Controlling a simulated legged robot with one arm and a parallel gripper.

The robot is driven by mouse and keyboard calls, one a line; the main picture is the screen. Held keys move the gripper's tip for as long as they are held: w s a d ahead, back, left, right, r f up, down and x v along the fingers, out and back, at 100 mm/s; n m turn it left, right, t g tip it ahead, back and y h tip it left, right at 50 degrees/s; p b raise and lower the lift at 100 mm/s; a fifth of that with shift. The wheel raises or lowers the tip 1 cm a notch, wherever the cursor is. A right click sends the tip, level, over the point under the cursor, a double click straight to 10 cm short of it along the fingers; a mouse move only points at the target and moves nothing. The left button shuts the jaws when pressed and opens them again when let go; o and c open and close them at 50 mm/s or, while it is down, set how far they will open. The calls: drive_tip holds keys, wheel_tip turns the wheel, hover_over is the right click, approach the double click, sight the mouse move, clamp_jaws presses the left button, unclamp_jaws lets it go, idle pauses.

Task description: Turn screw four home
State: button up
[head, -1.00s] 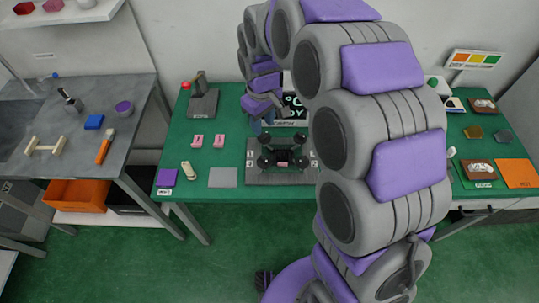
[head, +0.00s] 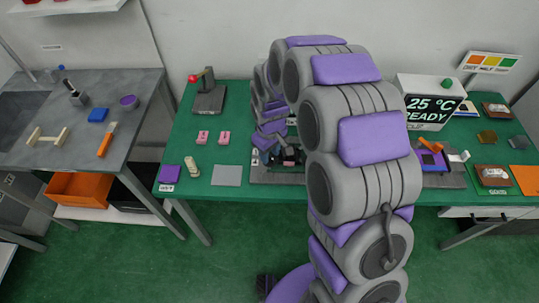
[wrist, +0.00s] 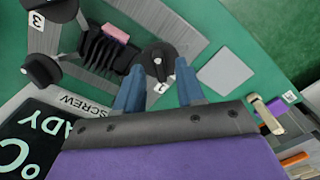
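The screw fixture is a grey plate (head: 268,178) on the green table, mostly hidden behind my arm in the head view. A further black knob (wrist: 160,58) shows between the fingertips; contact cannot be told. Which knob is number four is unclear.
A dark READY display (wrist: 30,140) stands close beside the fixture. A light grey pad (head: 227,175) and two pink blocks (head: 213,137) lie to its left. A red-tipped lever fixture (head: 208,95) stands behind them.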

drive_tip(key=shift+f, duration=0.45)
clamp_jaws()
